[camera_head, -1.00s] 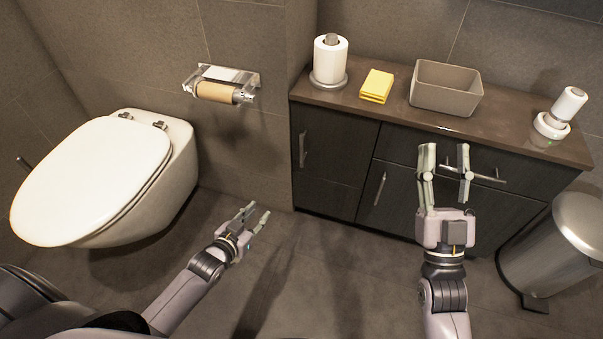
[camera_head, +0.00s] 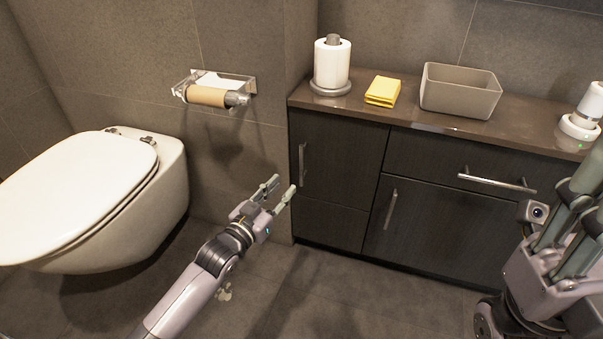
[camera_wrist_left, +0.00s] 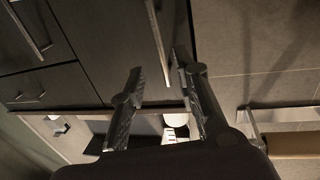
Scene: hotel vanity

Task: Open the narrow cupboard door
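The narrow cupboard door (camera_head: 347,150) is the dark panel at the cabinet's left end and is shut. Its upright metal bar handle (camera_head: 303,164) is near its left edge. My left gripper (camera_head: 283,186) is open and empty, in front of the cabinet's left edge, a little below and left of the handle. In the left wrist view, which looks upside down, the handle (camera_wrist_left: 157,38) shows at the gap between the open fingertips (camera_wrist_left: 158,68), not gripped. My right gripper (camera_head: 588,178) is large at the right edge, partly cut off; its opening is unclear.
The countertop (camera_head: 400,112) holds a paper roll (camera_head: 331,65), yellow cloth (camera_head: 382,91) and open box (camera_head: 460,92). A wider door (camera_head: 430,225) and a drawer (camera_head: 430,158) adjoin. A toilet (camera_head: 85,195) and roll holder (camera_head: 210,95) are left.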

